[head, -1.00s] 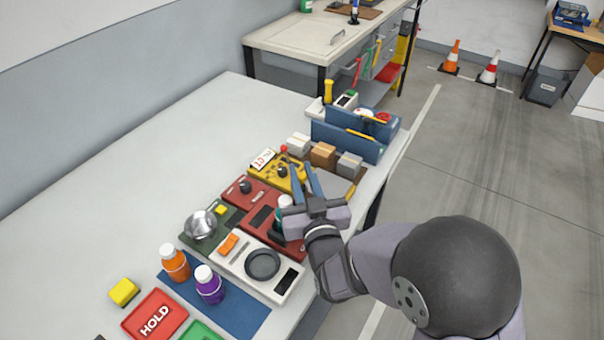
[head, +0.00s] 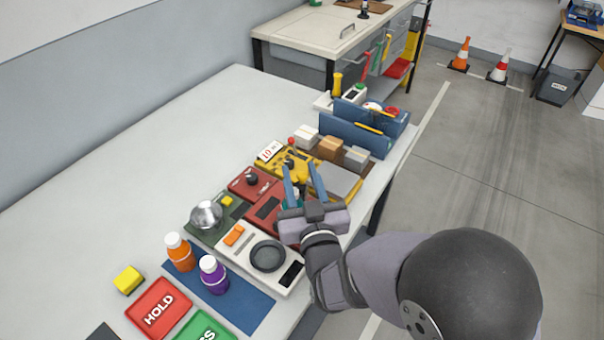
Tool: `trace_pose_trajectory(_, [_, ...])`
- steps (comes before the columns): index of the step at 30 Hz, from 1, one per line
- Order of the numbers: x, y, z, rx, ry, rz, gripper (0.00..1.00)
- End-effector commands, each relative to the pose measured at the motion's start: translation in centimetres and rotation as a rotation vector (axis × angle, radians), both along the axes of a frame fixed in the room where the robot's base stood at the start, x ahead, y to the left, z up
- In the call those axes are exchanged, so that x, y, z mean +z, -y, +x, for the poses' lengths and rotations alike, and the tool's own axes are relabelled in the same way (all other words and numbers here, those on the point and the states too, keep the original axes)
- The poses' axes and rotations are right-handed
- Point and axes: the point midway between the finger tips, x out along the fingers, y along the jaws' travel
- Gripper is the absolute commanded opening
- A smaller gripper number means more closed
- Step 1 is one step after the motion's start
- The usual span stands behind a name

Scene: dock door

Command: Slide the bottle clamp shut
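My gripper (head: 303,168) is open, its two blue fingers apart and pointing away over the red station (head: 258,191). A small teal bottle with a white cap (head: 297,190) stands on this station. It is mostly hidden behind the left finger and the gripper body. I cannot tell whether a finger touches it. The clamp's jaws and slide cannot be made out; the gripper covers that end of the station. A dark knob (head: 251,180) and a dark panel show on the open part of the station.
Close by are a yellow station (head: 287,160), a white unit with a round dark plate (head: 268,256), and a metal bowl (head: 206,215). An orange bottle (head: 180,251) and a purple bottle (head: 213,275) stand on a blue mat (head: 246,308). The table's left side is clear.

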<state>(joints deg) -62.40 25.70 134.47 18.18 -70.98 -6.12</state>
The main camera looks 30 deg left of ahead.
Motion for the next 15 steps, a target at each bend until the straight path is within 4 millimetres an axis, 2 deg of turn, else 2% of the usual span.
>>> trace_pose_trajectory(8, [0.4,0.0,0.1,-0.003,0.001,0.003,0.35])
trace_pose_trajectory(15, [2.7,0.1,0.1,-0.004,0.003,0.006,0.35])
